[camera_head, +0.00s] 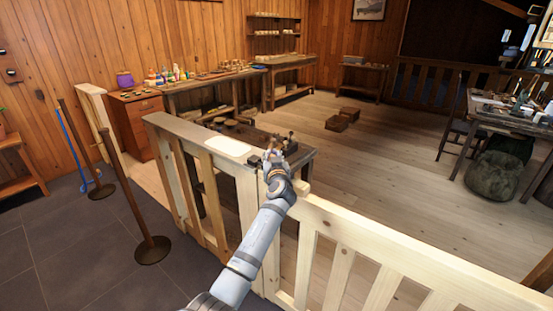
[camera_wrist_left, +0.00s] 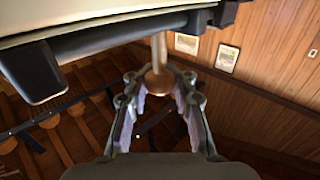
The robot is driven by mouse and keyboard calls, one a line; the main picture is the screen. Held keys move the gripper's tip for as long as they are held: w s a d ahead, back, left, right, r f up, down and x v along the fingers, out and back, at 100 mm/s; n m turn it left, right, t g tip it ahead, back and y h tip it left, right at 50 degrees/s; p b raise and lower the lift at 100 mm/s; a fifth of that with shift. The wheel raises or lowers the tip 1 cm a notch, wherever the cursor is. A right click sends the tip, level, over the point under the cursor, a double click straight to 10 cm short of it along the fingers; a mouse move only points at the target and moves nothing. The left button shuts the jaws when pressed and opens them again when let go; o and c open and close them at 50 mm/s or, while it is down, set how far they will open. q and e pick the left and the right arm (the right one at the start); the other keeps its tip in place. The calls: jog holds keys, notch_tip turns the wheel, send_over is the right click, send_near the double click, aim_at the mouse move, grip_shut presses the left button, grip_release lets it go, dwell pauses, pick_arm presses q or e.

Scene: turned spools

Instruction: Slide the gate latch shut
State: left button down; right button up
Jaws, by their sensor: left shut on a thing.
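The pale wooden gate (camera_head: 247,205) stands slightly left of centre in the head view, beside a pale slatted fence (camera_head: 400,250). My left arm reaches up from the bottom to where the two meet. My left gripper (camera_head: 274,158) is there, above the top rail. My right gripper is not in view.
Behind the gate stands a low bench (camera_head: 305,155) with small items on it. Rope-barrier posts (camera_head: 152,248) stand on the dark tiles at left. Beyond the fence, the plank floor (camera_head: 390,165) is largely clear, with a sack (camera_head: 492,176) by a worktable at right.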

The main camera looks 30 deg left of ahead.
pick_arm(q)
jog(key=shift+f, duration=0.1)
jog(key=c, duration=1.5)
grip_release()
jog(key=shift+c, duration=0.2)
jog(key=o, duration=0.4)
jog(key=shift+s, duration=0.1)
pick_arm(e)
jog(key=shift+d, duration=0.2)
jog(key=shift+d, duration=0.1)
pick_arm(q)
jog(key=v, duration=1.2)
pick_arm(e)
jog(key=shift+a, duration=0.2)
